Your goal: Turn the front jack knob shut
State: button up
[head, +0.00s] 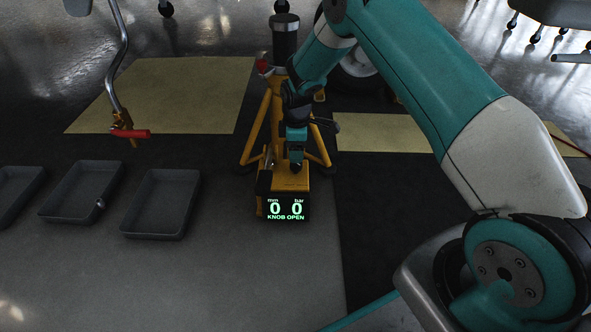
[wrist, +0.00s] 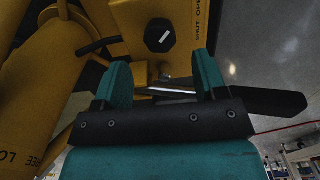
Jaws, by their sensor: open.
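The yellow jack (head: 291,178) stands on the floor in the middle of the head view, with my arm over it. Its display (head: 287,209) reads 0 mm, 0 bar and KNOB OPEN. In the wrist view the black knob (wrist: 160,35), with a white pointer mark, sits on a yellow block just beyond my fingertips. Lettering beside it reads SHUT and the start of OPEN. My gripper (wrist: 161,70) is open and empty, its teal fingers apart on either side below the knob. I see no contact with the knob. In the head view my wrist hides part of the jack.
A black handle on a metal rod (wrist: 275,99) passes close by my fingers. Three grey trays stand left, the nearest (head: 160,204) on the floor. A hanging hose with a red lever (head: 130,133) is at upper left. Floor in front of the jack is clear.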

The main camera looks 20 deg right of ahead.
aim_at(296, 168)
notch_tip(296, 168, down, 6)
jog(key=shift+r+b, duration=0.2)
jog(key=shift+b, duration=1.05)
jog(key=c, duration=0.9)
